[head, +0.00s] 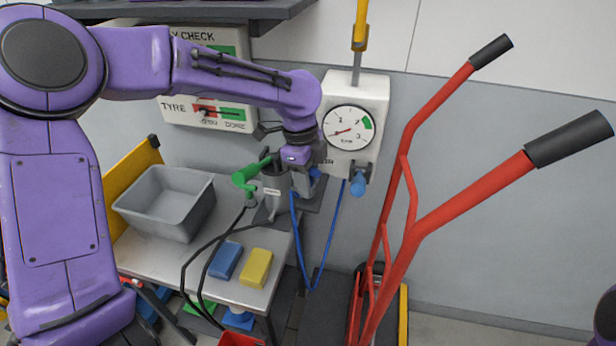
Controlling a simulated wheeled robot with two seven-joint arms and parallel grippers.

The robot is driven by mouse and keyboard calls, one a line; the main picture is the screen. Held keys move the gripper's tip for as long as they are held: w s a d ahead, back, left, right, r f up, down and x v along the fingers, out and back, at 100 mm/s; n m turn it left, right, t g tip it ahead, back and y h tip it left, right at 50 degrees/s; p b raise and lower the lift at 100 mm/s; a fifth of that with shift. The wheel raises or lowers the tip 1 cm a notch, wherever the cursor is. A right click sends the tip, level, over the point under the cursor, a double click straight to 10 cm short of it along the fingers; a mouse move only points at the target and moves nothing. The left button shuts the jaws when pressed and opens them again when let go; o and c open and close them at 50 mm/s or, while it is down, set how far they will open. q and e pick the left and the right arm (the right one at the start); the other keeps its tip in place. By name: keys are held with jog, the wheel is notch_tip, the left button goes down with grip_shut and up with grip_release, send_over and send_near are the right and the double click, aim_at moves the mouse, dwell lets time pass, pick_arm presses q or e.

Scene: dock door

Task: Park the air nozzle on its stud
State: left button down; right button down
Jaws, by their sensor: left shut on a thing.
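My left gripper (303,186) reaches down over the back right of the grey bench, below and left of the pressure gauge. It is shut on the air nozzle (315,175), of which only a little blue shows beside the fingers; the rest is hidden. A blue hose (331,240) hangs in a loop from the air panel (348,165) down and back up to the gripper. I cannot make out the stud; it may be behind my gripper. Only a piece of my right arm shows at the lower right edge; its gripper is out of view.
A green-handled nozzle (247,175) with a black hose stands close left of my gripper by a grey holder (274,187). The bench holds a grey bin (165,203), a blue sponge (225,260) and a yellow sponge (256,268). A red hand truck (425,235) stands right.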

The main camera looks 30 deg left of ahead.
pick_arm(q)
jog(key=shift+f, duration=0.65)
jog(key=c, duration=1)
grip_release()
